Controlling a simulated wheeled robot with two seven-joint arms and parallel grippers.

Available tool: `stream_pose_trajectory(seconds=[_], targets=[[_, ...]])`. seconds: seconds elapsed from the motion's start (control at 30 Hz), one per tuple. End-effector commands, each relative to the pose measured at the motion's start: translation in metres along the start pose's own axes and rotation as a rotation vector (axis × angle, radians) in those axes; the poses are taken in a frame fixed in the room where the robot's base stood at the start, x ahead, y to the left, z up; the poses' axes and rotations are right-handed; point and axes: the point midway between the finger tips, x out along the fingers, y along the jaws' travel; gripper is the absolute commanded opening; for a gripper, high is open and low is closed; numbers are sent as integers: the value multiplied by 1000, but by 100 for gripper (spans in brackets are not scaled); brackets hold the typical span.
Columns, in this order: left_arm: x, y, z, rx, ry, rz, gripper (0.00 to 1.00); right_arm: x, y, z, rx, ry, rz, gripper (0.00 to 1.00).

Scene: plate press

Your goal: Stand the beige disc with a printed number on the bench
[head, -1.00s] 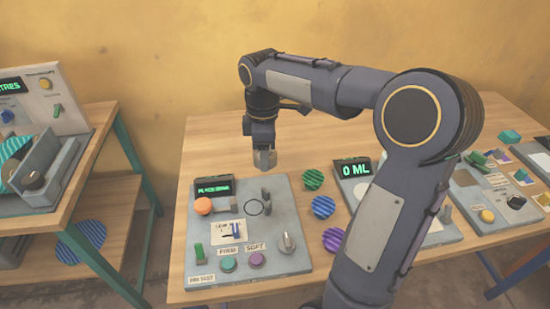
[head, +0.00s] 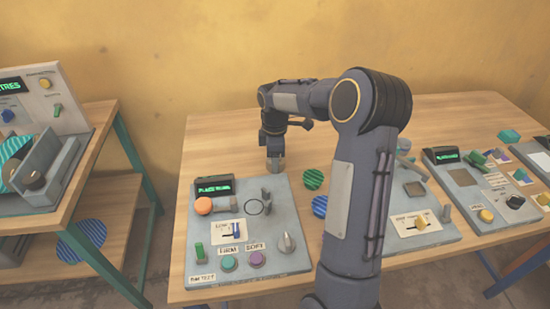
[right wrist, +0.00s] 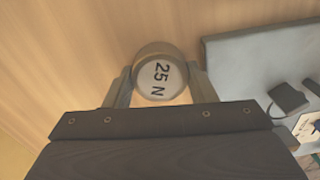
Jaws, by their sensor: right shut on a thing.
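The beige disc (right wrist: 152,52) with the printed "25 N" is between the fingers of my right gripper in the right wrist view, its number facing the camera. My right gripper (head: 275,165) is shut on it. In the head view the gripper points down just behind the grey press panel (head: 262,263), low over the wooden bench (head: 225,140). The disc is mostly hidden by the fingers there. I cannot tell whether it touches the bench. My left gripper is out of view.
The press panel carries an orange knob (head: 203,206), a dark upright bracket (head: 266,200) and several buttons. Striped discs, one green (head: 313,179) and one blue (head: 320,206), lie to its right. More panels stand further right. The bench behind the press panel is clear.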

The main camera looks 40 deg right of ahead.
Motion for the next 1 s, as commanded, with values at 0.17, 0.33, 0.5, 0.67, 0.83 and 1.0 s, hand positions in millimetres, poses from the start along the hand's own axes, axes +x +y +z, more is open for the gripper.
stream_pose_trajectory(seconds=[0.17,0.33,0.5,0.67,0.83,1.0], targets=[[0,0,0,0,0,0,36,-1,0,0,0,0,2,23],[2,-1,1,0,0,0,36,3,0,0,0,0,0,52],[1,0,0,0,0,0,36,2,0,0,0,0,0,60],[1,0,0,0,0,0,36,1,0,0,0,0,1,60],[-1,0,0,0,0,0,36,-13,0,0,0,1,3,60],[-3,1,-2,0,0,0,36,-49,1,-1,1,2,6,60]])
